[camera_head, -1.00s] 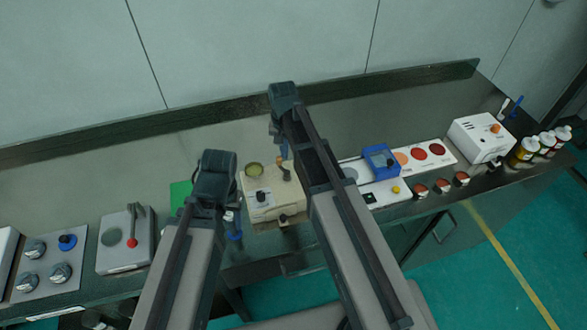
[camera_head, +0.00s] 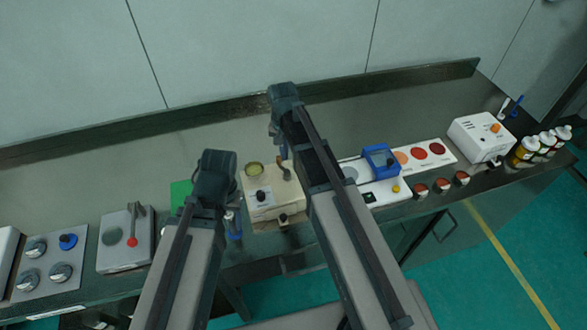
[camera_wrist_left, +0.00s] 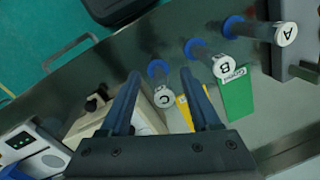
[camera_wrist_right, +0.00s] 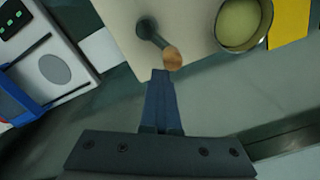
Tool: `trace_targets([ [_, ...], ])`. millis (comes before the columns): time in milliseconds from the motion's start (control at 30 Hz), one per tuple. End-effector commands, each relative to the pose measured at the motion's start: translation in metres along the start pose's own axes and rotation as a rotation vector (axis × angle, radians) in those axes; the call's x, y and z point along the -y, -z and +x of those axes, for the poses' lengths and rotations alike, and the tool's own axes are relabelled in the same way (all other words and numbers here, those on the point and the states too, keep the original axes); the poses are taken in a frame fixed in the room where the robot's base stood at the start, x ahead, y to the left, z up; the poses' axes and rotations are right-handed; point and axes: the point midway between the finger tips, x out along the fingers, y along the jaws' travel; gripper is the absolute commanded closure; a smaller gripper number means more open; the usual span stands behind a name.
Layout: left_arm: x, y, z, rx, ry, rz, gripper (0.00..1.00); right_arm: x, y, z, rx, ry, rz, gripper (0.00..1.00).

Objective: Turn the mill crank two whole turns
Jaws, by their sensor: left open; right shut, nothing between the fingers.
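The mill is a beige box (camera_head: 262,211) in the middle of the bench, with a round greenish bowl on top and a dark knob on its front. Its crank (camera_head: 285,173) is at the top right. In the right wrist view the crank is a grey arm (camera_wrist_right: 150,30) with a wooden knob (camera_wrist_right: 172,58). My right gripper (camera_wrist_right: 160,74) is shut and empty, its tips close beside the wooden knob; contact cannot be told. My left gripper (camera_wrist_left: 161,75) is open and empty, near the cylinder marked C (camera_wrist_left: 164,97) beside the mill.
Cylinders marked B (camera_wrist_left: 222,65) and A (camera_wrist_left: 284,34) stand near a green card (camera_wrist_left: 236,95). Left of the mill is a grey box with a red-knobbed lever (camera_head: 128,240). A blue-framed device (camera_head: 380,161) and a white box (camera_head: 480,138) stand right.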

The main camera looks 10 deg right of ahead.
Motion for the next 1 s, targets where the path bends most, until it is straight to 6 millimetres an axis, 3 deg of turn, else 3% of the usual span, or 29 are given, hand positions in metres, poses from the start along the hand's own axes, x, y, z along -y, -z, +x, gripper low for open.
trace_targets([
  [567, 0.0, 0.0, 0.0, 0.0, 0.0, 0.0, 0.36, -0.0001, 0.0004, 0.0, 0.0, 0.0, 0.0, 1.0],
  [900, 0.0, 0.0, 0.0, 0.0, 0.0, 0.0, 0.36, -0.0002, 0.0004, 0.0, 0.0, 0.0, 0.0, 0.4],
  [1000, 0.0, 0.0, 0.0, 0.0, 0.0, 0.0, 0.36, -0.0001, 0.0004, 0.0, 0.0, 0.0, 0.0, 0.4],
])
